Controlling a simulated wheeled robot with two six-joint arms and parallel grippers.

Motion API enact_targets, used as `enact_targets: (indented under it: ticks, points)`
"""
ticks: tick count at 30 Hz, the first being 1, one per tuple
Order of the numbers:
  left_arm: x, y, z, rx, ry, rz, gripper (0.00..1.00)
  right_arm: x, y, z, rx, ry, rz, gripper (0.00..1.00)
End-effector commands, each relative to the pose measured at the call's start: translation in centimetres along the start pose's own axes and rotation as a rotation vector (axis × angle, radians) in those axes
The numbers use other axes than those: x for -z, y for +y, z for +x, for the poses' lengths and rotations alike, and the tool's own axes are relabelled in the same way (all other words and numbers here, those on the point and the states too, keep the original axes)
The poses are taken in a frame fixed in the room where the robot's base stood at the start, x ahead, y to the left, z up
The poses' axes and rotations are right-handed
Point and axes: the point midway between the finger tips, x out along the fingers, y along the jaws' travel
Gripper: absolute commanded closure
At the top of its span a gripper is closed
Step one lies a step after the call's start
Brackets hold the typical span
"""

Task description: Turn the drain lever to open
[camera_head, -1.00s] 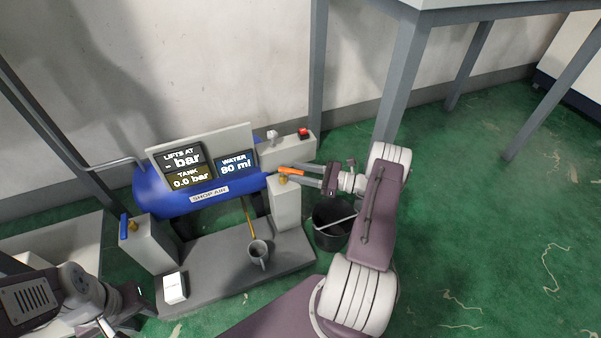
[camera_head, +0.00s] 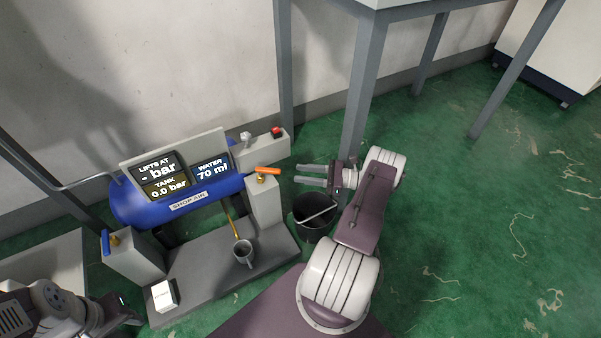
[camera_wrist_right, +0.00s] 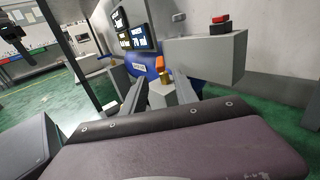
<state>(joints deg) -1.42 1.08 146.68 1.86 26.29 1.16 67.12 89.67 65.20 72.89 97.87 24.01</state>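The orange lever (camera_head: 267,171) sits on a brass valve on top of a grey post (camera_head: 265,200), at the right end of the blue tank (camera_head: 140,208). It points sideways, to the right, in the head view. My right gripper (camera_head: 299,175) is open and empty, just right of the lever and apart from it. In the right wrist view the orange lever (camera_wrist_right: 159,63) shows beyond and between the two spread fingers (camera_wrist_right: 160,103). A blue lever (camera_head: 106,242) stands on the left post. My left gripper (camera_head: 132,314) is at the lower left, its fingers unclear.
A cup (camera_head: 243,253) stands on the grey base (camera_head: 205,270) below a thin yellow line. The screens read water 70 ml and tank 0.0 bar. A black bucket (camera_head: 312,228) stands under my right arm. A red button (camera_head: 277,132) tops a grey box. Table legs stand behind.

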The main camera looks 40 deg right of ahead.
Motion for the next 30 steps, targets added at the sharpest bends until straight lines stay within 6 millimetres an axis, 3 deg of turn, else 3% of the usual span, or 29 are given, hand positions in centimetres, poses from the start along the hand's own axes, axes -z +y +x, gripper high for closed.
enact_targets:
  ticks: [1,3,4,7,10,13,16,22,26,30]
  points:
    - [0.0,0.0,0.0,0.000,0.000,0.000,0.64,0.0,0.0,0.0,0.000,0.000,0.016,0.81]
    - [0.0,0.0,0.0,0.000,0.000,0.000,0.64,0.2,-0.1,0.0,0.005,0.009,0.118,1.00]
    - [0.0,0.0,0.0,0.000,0.000,0.000,0.64,0.5,0.0,0.1,0.011,0.015,0.204,1.00]
    - [0.0,0.0,-0.2,0.000,0.000,0.000,0.64,2.0,2.5,0.8,0.043,0.008,0.679,1.00]
    - [0.1,0.0,-1.1,0.000,0.000,0.000,0.64,2.3,6.1,0.6,0.104,-0.044,1.203,1.00]
    - [0.2,0.0,-1.7,0.000,0.000,0.000,0.64,1.5,8.8,0.1,0.146,-0.116,1.507,1.00]
    - [0.2,0.1,-2.3,0.000,0.000,0.000,0.64,0.2,9.9,-0.8,0.176,-0.180,1.578,1.00]
    - [0.2,0.0,-2.0,0.000,0.000,0.000,0.64,0.4,9.4,-1.2,0.192,-0.193,1.565,1.00]
    - [0.1,0.0,-1.2,0.000,0.000,0.000,0.64,0.6,9.0,0.4,0.189,-0.189,1.564,1.00]
    - [0.0,0.0,0.2,0.000,0.000,0.000,0.64,0.8,8.3,3.4,0.186,-0.187,1.562,1.00]
